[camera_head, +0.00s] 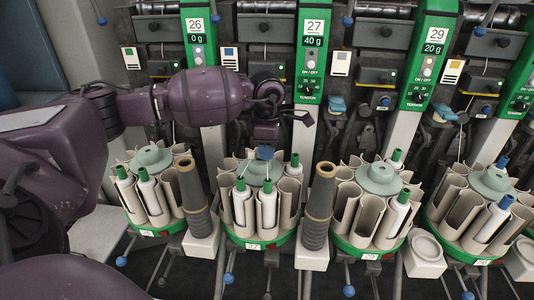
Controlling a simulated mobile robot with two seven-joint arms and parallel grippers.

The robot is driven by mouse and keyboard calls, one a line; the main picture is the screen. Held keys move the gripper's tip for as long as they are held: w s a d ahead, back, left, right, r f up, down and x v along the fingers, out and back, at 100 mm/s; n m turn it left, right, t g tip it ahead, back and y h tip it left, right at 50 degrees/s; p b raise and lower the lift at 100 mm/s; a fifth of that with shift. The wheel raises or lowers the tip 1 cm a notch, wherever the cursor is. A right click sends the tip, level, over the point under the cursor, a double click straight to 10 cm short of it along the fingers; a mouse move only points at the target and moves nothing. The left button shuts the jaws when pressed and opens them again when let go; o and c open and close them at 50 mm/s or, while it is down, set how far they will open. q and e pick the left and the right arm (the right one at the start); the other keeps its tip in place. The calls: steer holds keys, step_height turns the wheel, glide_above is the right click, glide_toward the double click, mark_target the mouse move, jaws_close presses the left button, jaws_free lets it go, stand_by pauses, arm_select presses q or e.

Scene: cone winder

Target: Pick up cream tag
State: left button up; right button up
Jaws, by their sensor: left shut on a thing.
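My left gripper (265,138) hangs down over the second bobbin carousel from the left, in front of the machine. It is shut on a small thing. A small blue piece (265,152) shows at its fingertips, just above the carousel's pale green hub. Whitish cards, each with a small coloured square, hang on the machine: one card (131,58) at far left, one (229,58) behind my left arm, one (340,63) beside column 27 and one (453,71) beside column 29. I cannot tell which is the cream tag, or if it is in the gripper. My right gripper is not in view.
Several round carousels (257,244) with cream tubes and white bobbins stand in a row below. Dark cones (320,206) stand upright between them on white blocks. Green columns (315,45) with knobs rise behind. Free room around the gripper is tight.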

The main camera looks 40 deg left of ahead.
arm_select(q)
step_height(320, 180, up, 23)
steer(key=p, duration=0.3)
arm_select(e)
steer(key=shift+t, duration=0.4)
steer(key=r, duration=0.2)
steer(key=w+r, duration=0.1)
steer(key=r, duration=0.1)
arm_select(q)
steer(key=shift+f, duration=0.1)
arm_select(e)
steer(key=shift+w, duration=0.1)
